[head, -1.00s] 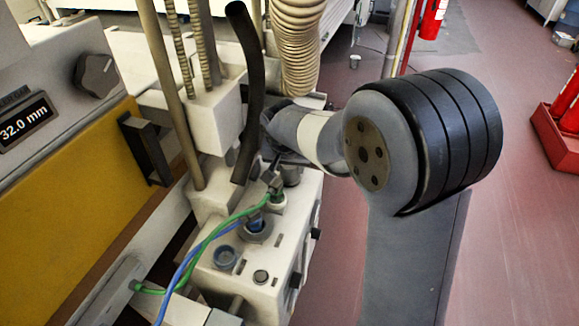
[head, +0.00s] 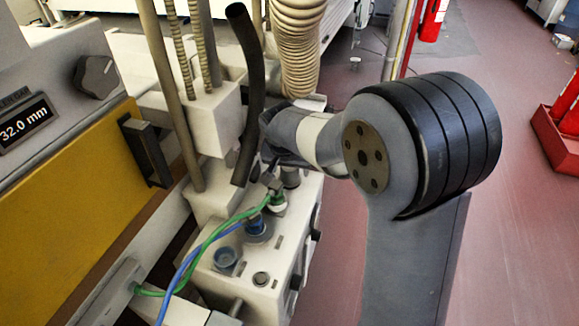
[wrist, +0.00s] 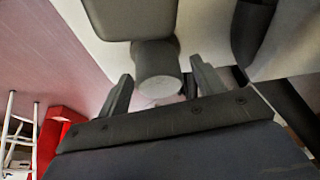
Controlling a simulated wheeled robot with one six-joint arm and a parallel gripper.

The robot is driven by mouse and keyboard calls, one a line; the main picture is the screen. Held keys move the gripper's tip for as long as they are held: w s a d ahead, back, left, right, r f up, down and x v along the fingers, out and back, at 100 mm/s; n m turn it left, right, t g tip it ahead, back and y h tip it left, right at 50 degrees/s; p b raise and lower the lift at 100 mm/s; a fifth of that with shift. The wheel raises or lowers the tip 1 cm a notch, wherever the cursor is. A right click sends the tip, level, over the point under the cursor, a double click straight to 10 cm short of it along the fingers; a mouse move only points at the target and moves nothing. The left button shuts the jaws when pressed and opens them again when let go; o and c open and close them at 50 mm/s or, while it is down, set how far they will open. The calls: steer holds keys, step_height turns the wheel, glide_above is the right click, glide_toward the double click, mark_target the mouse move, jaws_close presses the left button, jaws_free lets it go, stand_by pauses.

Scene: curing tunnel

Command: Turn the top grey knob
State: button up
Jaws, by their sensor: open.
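In the wrist view a grey, round, flat-ended knob (wrist: 158,66) sticks out below a grey block. My gripper (wrist: 162,90) is open, with one finger on each side of this knob; a gap shows at both sides and I see no clear contact. In the head view my gripper (head: 277,148) is by the beige machine box, partly hidden behind the black hose and my own wrist. The knob between its fingers cannot be made out there. A dark grey knob (head: 96,76) also sits on the panel at the upper left, well away from my gripper.
A black hose (head: 247,95) hangs close left of my gripper. Green and blue tubes (head: 215,232) run to fittings on the beige box (head: 250,285). A ribbed hose (head: 297,45) hangs behind. Open reddish floor (head: 510,230) lies at the right.

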steer(key=v, duration=1)
steer(key=shift+r+p, duration=0.4)
steer(key=shift+p, duration=0.05)
steer(key=shift+s, duration=0.15)
steer(key=x, duration=1.1)
steer(key=shift+b, duration=0.4)
